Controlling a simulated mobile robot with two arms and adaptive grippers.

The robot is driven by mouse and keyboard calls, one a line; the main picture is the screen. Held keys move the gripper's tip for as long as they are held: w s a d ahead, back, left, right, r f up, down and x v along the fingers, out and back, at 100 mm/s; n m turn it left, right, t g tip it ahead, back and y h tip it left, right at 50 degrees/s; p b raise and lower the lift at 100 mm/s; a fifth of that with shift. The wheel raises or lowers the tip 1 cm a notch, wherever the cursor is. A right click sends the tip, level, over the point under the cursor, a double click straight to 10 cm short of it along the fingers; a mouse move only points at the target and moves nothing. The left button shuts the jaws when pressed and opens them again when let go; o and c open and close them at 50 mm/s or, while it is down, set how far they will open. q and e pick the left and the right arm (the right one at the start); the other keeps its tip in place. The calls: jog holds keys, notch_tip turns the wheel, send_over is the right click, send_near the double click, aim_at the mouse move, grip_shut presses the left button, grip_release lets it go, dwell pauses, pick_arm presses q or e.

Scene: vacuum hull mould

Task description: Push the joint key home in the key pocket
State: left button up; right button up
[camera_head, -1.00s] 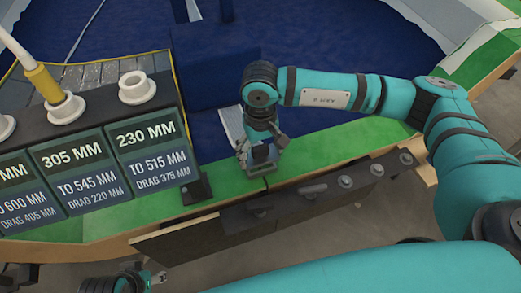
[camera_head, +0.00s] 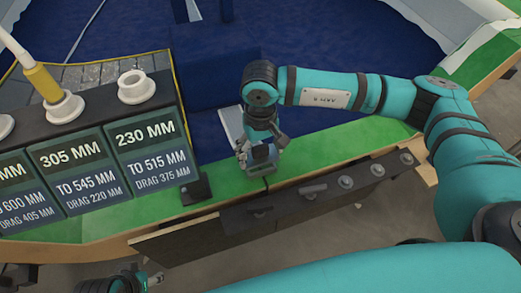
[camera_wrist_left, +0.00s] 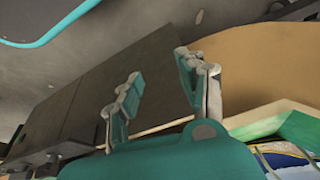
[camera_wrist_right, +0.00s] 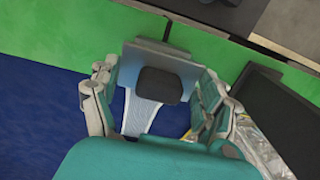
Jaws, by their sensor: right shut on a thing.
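A flat grey block with a dark rounded knob (camera_wrist_right: 160,84), which looks to be the joint key, stands at the green edge strip in the right wrist view. My right gripper (camera_head: 261,152) is shut on it, with one finger on each side; its fingers also show in the right wrist view (camera_wrist_right: 155,90). The block's lower part and the key pocket are hidden, so I cannot tell how deep it sits. A pale ribbed strip (camera_wrist_right: 139,113) runs out from under it. My left gripper (camera_wrist_left: 165,85) is open and empty, low at the bottom left in the head view (camera_head: 140,283).
Label panels (camera_head: 150,147) and a dark rail with white cups (camera_head: 136,88) stand left of my right gripper. A small dark block (camera_head: 196,190) sits on the green edge (camera_head: 330,146). A dark ledge with several knobs (camera_head: 313,190) runs along the front. Blue fabric lies behind.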

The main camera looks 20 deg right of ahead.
pick_arm(q)
jog(key=shift+s+r, duration=0.35)
jog(key=shift+r, duration=0.25)
dwell(0.3)
pick_arm(e)
jog(key=shift+f+b, duration=0.1)
jog(key=shift+b, duration=0.45)
pick_arm(q)
jog(key=shift+w, duration=0.1)
jog(key=shift+w+f, duration=0.15)
pick_arm(e)
jog(key=shift+f, duration=0.1)
pick_arm(q)
jog(key=shift+w+d+f+t+b, duration=0.3)
jog(key=shift+w+f+t+b, duration=0.2)
jog(key=shift+w+t+b, duration=0.3)
pick_arm(e)
jog(key=shift+f, duration=0.7)
pick_arm(q)
jog(key=shift+w+d+r, duration=0.1)
jog(key=shift+w+r, duration=0.05)
jog(key=shift+w, duration=0.25)
